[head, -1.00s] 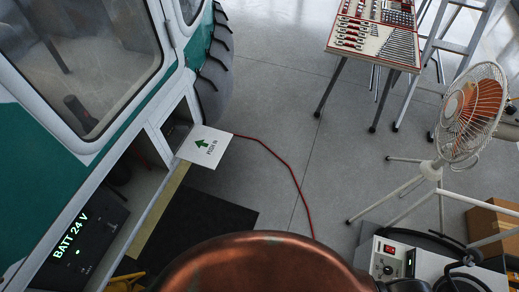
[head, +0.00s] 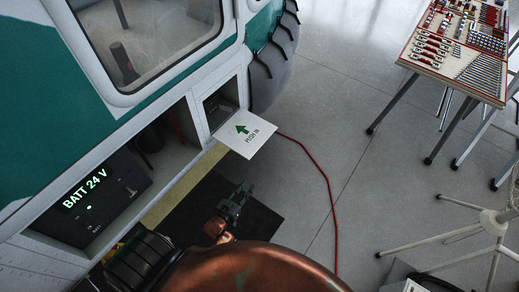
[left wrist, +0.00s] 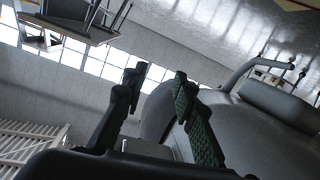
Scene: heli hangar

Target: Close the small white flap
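The small white flap (head: 262,150) with a green arrow and the words "PUSH IN" sticks out, open, from a small compartment (head: 214,108) in the vehicle's side. My left gripper (head: 243,192) is below the flap in the head view, above the dark mat and apart from the flap. In the left wrist view its two dark fingers (left wrist: 158,76) stand apart with nothing between them, so it is open and empty. The flap is not visible in that view. My right gripper is not in view.
A larger bay with a "BATT 24 V" unit (head: 95,200) lies left of the flap. A red cable (head: 328,185) runs over the floor right of it. A tool table (head: 437,62) and a white stand (head: 487,221) are at the right.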

